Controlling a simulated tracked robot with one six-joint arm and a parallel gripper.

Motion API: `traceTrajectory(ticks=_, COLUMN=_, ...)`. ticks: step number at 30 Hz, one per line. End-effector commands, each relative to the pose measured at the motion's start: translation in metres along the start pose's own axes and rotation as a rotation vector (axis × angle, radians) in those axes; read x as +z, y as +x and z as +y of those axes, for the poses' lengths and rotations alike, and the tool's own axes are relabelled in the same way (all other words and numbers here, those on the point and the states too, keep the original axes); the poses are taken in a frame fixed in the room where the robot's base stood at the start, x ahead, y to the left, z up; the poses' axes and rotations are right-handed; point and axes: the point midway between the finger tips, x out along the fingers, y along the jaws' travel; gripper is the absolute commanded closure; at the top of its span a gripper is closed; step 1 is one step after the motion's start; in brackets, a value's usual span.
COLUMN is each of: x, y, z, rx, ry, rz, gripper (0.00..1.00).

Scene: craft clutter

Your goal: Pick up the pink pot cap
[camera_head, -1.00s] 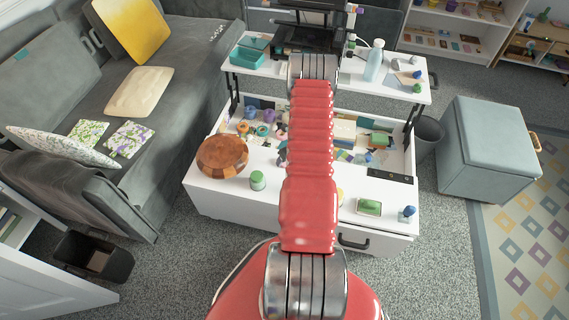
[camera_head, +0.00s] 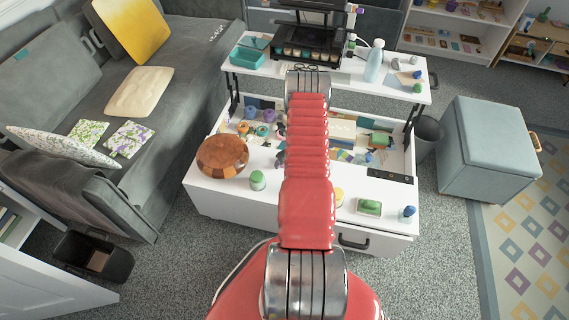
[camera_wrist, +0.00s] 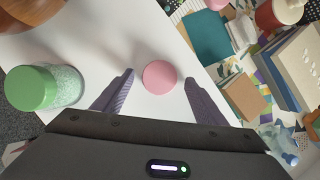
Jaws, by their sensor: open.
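In the wrist view the pink pot cap (camera_wrist: 159,75) is a small round disc lying on the white table surface (camera_wrist: 110,40). My gripper (camera_wrist: 158,84) is open, with one finger to the left of the cap and one to the right. The cap lies between the fingertips, apart from both. I cannot tell how high the fingers are above the table. In the head view my arm hides the cap and the gripper.
A green-lidded jar (camera_wrist: 45,87) stands left of the fingers, and a wooden bowl (camera_head: 222,156) is beyond it. An open compartment with boxes (camera_wrist: 238,97) and craft clutter lies to the right. A raised shelf (camera_head: 300,68) holds a black rack (camera_head: 310,42).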

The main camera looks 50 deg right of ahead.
Motion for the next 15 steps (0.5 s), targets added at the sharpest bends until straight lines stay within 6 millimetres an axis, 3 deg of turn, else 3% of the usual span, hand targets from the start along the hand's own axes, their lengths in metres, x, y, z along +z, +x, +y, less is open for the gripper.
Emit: traceTrajectory(ticks=15, x=0.0001, y=0.0, z=-0.0004, rx=0.0, ry=0.0, rz=0.0, gripper=0.35)
